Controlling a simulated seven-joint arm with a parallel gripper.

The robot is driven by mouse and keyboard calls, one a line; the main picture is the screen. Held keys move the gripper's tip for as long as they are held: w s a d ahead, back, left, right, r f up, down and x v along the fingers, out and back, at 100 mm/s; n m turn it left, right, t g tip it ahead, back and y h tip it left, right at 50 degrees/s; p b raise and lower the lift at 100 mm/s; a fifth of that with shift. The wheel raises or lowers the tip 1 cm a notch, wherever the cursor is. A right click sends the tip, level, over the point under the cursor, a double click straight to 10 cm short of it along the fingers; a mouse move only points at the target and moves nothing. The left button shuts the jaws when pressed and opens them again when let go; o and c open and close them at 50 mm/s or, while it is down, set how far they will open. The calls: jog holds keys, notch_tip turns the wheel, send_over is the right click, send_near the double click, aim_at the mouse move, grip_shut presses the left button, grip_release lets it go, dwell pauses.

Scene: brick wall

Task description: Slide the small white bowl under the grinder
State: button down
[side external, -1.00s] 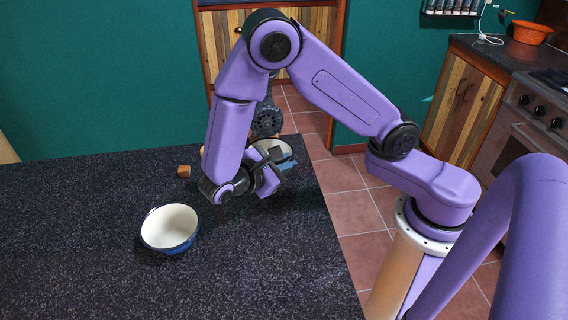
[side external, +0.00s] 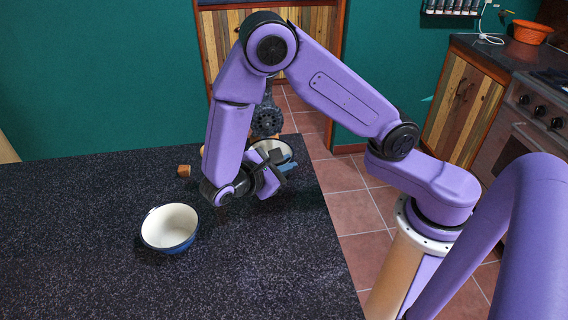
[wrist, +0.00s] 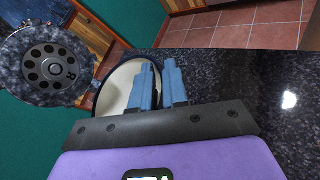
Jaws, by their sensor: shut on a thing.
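The small white bowl (side external: 268,147) is at the table's far right corner, partly behind my arm. In the wrist view the white bowl (wrist: 117,88) is beside the grinder's outlet plate. The grinder (side external: 266,118) is grey with a round, holed plate, which also shows in the wrist view (wrist: 48,66). Its plate appears above and close to the bowl; I cannot tell exactly how much of the bowl lies beneath it. My gripper (wrist: 160,80) has blue fingers, one inside the bowl and one outside, shut on its rim. In the side view the gripper (side external: 286,165) is partly hidden.
A second bowl (side external: 170,227), blue outside and cream inside, stands on the dark speckled table (side external: 80,260) at the front left. A small brown block (side external: 184,171) lies left of my arm. The table's right edge is close to my gripper. The left of the table is clear.

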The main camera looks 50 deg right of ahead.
jog(key=shift+f, duration=0.1)
jog(key=c, duration=1.1)
grip_release()
jog(key=shift+o, duration=0.2)
jog(key=v, duration=1.6)
jog(key=s+d+r+t+y, duration=0.1)
jog(key=s+d+r+y, duration=0.2)
jog(key=s+d+y, duration=1.1)
jog(key=s+d, duration=0.1)
jog(key=s, duration=0.3)
jog(key=shift+r, duration=0.25)
